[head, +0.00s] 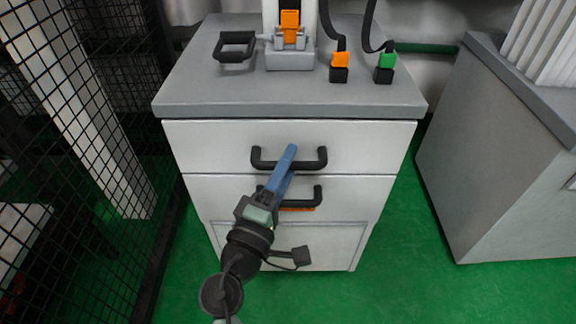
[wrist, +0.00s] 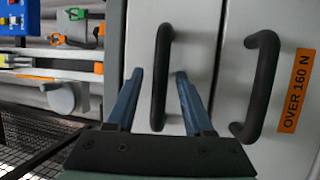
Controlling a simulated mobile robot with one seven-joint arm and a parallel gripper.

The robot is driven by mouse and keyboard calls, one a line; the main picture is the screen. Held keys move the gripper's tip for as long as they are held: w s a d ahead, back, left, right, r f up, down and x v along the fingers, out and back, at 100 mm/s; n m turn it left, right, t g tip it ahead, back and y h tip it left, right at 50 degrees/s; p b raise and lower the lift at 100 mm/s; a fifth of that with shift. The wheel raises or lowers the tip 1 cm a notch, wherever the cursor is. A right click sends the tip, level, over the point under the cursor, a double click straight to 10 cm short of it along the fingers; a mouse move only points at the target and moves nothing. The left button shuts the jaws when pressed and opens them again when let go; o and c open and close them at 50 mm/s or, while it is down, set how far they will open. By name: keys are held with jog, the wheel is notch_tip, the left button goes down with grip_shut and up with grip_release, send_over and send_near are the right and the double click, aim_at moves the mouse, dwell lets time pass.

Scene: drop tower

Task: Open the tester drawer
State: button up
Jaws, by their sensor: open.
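A grey-topped cabinet has a white upper drawer (head: 215,142) and a lower drawer (head: 215,188), both closed. The upper drawer has a black bar handle (head: 312,166), and the lower drawer has a similar handle (head: 312,198). My gripper (head: 291,150) is in front of the upper handle and hides its middle in the head view. In the wrist view my open gripper (wrist: 160,73) has one blue finger on each side of the upper handle (wrist: 160,60), apart from it. I cannot tell how deep the fingers reach. The lower handle (wrist: 264,85) is beside them.
An orange "OVER 160 N" label (wrist: 297,90) is on the lower drawer. Black mesh fencing (head: 70,150) is left, a grey cabinet (head: 490,160) right, with green floor between.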

jog(key=shift+w+d, duration=0.1)
jog(key=shift+w, duration=0.1)
grip_shut()
dwell(1.4)
